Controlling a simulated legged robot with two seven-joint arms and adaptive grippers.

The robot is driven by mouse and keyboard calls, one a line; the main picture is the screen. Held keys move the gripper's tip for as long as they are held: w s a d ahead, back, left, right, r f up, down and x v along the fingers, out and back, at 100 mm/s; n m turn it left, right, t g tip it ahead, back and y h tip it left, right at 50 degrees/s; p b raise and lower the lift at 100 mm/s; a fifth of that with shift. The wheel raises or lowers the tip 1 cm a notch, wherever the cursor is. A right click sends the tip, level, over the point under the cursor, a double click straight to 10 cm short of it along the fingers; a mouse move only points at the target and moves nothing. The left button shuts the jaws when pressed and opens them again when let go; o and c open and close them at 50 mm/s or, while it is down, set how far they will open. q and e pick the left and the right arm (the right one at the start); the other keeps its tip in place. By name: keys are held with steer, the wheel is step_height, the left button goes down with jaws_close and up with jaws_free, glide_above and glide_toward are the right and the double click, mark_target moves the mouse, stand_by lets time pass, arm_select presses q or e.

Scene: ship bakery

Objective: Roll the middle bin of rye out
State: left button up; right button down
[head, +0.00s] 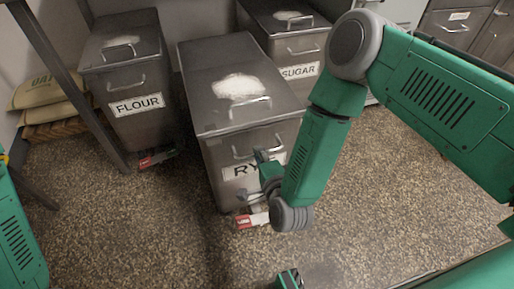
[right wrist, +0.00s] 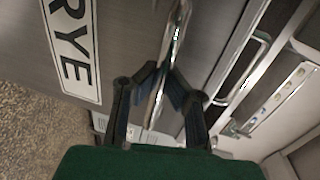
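The rye bin (head: 222,160) is a grey metal bin with a lid, a white patch on top and a RYE label, partly covered by my right arm. It stands forward of the flour bin (head: 128,85) and the sugar bin (head: 285,45). My right gripper (head: 264,160) is at the rye bin's front handle (head: 240,153). In the right wrist view, its fingers (right wrist: 162,82) close in from both sides on the bright handle bar (right wrist: 170,50), with the RYE label (right wrist: 72,45) beside it. My left gripper is out of view; only part of the left arm shows.
Red-marked casters (head: 250,220) show under the rye bin. Sacks (head: 50,97) lie on a wooden pallet at the left, behind a dark table leg (head: 75,95). Cabinets (head: 460,25) stand at the back right. Speckled floor (head: 150,230) in front of the bins is clear.

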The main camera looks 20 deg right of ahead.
steer(key=shift+d+f, duration=0.2)
steer(key=shift+d, duration=0.15)
steer(key=c, duration=1.6)
jaws_free()
steer(key=shift+o, duration=0.2)
steer(key=shift+d, duration=0.1)
steer(key=shift+r, duration=0.1)
steer(key=shift+s, duration=0.35)
steer(key=v, duration=1.1)
